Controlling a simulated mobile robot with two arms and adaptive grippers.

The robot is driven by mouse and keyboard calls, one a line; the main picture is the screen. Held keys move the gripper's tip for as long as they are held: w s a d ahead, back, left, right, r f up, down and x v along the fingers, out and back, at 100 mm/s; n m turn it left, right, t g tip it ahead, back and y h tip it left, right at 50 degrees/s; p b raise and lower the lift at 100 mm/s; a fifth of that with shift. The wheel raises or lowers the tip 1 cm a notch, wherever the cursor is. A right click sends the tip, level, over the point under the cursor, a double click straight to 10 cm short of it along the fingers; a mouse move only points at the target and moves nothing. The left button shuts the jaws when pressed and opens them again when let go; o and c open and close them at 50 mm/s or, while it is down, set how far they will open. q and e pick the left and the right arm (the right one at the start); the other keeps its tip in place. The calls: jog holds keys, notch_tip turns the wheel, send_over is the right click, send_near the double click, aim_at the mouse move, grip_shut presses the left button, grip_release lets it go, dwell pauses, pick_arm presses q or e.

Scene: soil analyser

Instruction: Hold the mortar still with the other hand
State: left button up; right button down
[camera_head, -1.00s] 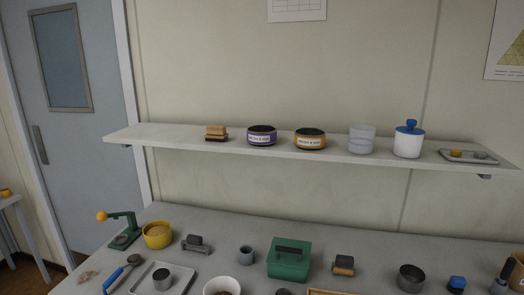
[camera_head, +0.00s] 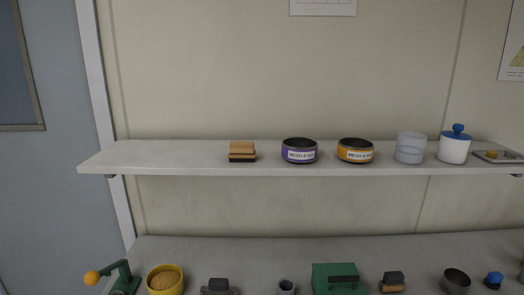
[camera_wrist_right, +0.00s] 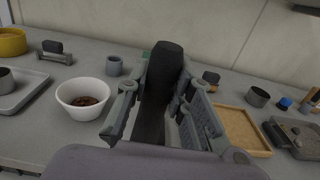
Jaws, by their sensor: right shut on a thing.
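The mortar, a white bowl (camera_wrist_right: 84,94) with brown crumbs in it, stands on the bench in the right wrist view, left of my right gripper. My right gripper (camera_wrist_right: 158,92) is shut on a dark grey, round-topped rod, which looks like a pestle (camera_wrist_right: 166,62). The rod stands roughly upright between the fingers, apart from the bowl in the picture; its lower end is hidden. The head view shows neither the mortar nor either gripper. My left gripper is in no view.
In the right wrist view, a metal tray (camera_wrist_right: 32,97) lies left of the bowl, a grey cup (camera_wrist_right: 114,66) behind it, and a wooden tray (camera_wrist_right: 243,130) to the right. The head view shows a green box (camera_head: 340,279) on the bench and a wall shelf (camera_head: 200,163) with several containers.

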jog(key=shift+s+d, duration=0.2)
jog(key=shift+d, duration=0.3)
jog(key=shift+w+a, duration=0.1)
jog(key=shift+a, duration=0.2)
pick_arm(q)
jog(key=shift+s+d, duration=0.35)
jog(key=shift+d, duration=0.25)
pick_arm(e)
jog(key=w+a+r+n+y, duration=0.3)
jog(key=w+a+y, duration=0.4)
jog(key=w, duration=0.5)
jog(key=a+r, duration=0.1)
jog(key=a, duration=0.1)
jog(key=shift+w+a, duration=0.4)
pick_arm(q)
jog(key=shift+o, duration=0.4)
pick_arm(e)
jog(key=shift+r, duration=0.1)
